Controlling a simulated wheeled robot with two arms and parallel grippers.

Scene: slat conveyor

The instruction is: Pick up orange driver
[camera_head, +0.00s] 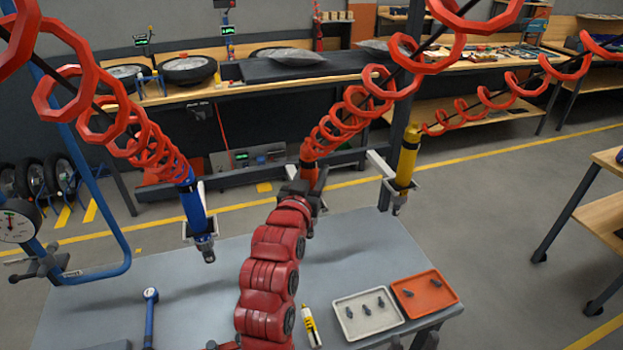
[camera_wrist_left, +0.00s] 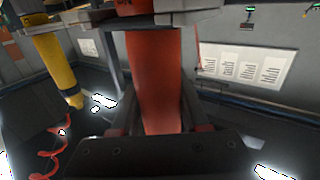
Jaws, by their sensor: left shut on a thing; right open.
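The orange driver (camera_head: 309,174) hangs upright from a red coiled hose at the middle of the head view. My left gripper (camera_head: 303,194) is shut on it, and the red arm behind the gripper hides its lower part. In the left wrist view, the orange driver (camera_wrist_left: 153,80) stands between the dark fingers of the left gripper (camera_wrist_left: 158,122). My right gripper (camera_head: 412,341) shows only as dark fingertips at the bottom edge of the head view, apart and empty, near the trays.
A blue driver (camera_head: 195,212) hangs to the left and a yellow driver (camera_head: 408,158) to the right. The grey table (camera_head: 215,285) carries a white tray (camera_head: 345,325), an orange tray (camera_head: 435,298), a blue-handled tool (camera_head: 150,315) and a small yellow tool (camera_head: 311,326).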

